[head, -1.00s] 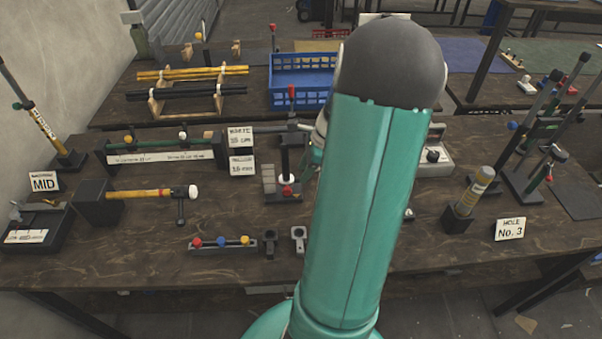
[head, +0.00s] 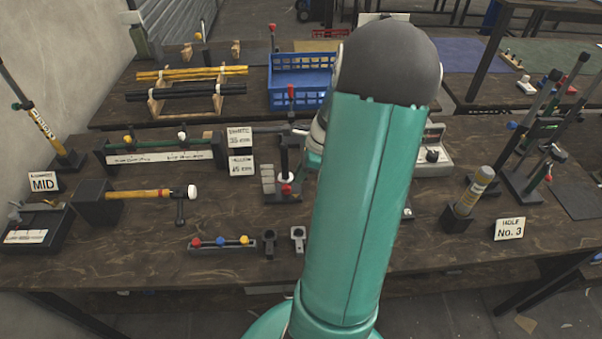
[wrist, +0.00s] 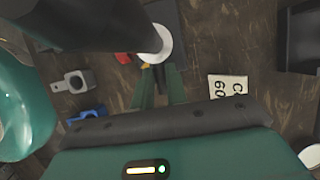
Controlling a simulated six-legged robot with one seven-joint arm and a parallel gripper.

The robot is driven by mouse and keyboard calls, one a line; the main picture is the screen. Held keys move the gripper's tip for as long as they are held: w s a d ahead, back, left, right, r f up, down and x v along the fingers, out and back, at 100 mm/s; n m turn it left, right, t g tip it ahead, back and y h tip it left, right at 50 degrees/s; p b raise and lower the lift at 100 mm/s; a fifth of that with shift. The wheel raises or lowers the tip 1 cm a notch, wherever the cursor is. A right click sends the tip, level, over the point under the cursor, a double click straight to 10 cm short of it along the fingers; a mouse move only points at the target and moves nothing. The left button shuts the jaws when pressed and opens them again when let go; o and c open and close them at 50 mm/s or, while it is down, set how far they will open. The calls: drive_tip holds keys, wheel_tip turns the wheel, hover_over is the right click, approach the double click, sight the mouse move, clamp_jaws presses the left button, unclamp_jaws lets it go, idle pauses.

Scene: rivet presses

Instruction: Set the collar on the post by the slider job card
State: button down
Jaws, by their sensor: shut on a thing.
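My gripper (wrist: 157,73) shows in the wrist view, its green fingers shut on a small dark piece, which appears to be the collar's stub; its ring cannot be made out. A white disc (wrist: 158,40) is just beyond the fingertips, with a thick dark rod (wrist: 75,22) running toward the camera beside it. In the head view my arm hides the gripper. A post (head: 284,160) with a white ring and red knob stands left of my arm. Cards with several labels are in view; which one is the slider job card I cannot tell.
A black holder (head: 269,241) and a grey one (head: 298,238) lie at the front, right of a strip with coloured knobs (head: 222,243). A "MID" card (head: 44,182) is at left, a "No. 3" card (head: 509,229) at right. A blue basket (head: 300,82) stands behind.

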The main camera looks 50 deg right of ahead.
wheel_tip(320, 180, up, 2)
drive_tip(key=shift+r, duration=0.25)
drive_tip(key=c, duration=1.4)
unclamp_jaws()
drive_tip(key=v, duration=1.3)
drive_tip(key=shift+r, duration=0.35)
drive_tip(key=shift+s+d, duration=0.1)
